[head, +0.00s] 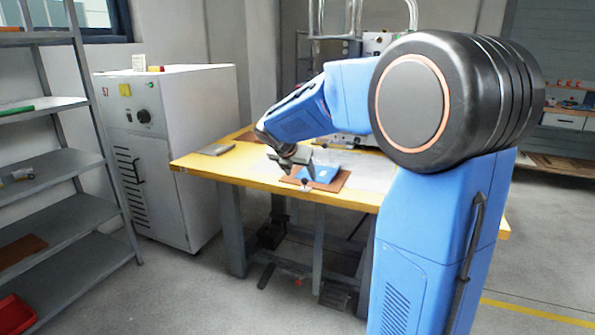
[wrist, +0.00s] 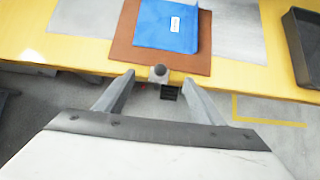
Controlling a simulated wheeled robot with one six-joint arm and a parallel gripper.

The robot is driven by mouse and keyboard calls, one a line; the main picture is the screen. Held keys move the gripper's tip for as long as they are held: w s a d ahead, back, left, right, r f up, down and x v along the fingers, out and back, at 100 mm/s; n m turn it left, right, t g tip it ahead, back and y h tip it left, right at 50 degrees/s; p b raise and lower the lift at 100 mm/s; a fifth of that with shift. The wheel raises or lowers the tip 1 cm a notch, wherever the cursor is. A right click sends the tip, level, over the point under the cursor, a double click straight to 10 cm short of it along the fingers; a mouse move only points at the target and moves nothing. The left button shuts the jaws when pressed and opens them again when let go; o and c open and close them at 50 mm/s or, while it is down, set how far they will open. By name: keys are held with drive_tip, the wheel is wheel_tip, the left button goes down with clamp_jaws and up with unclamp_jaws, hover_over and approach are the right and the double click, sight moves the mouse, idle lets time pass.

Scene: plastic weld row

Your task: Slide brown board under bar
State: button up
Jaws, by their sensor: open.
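The brown board (wrist: 192,63) lies flat at the front edge of the yellow-edged table, with a blue packet (wrist: 167,25) bearing a white label on top. In the head view the board (head: 341,183) and the blue packet (head: 318,173) show just right of my gripper (head: 304,180). A small grey knob (wrist: 158,73) sits at the board's front edge. My gripper (wrist: 158,84) is open, its two fingers spread either side of the knob as seen in the wrist view. I cannot tell whether they touch anything. The bar is not clearly seen; my arm hides part of the machine behind.
A dark tray (wrist: 305,45) lies at the right in the wrist view. A white cabinet (head: 185,150) and metal shelves (head: 60,195) stand left.

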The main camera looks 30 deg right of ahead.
sight(304, 179)
drive_tip(key=shift+x, duration=3.85)
drive_tip(key=shift+f, duration=0.1)
drive_tip(key=c, duration=1.2)
drive_tip(key=shift+d, duration=0.2)
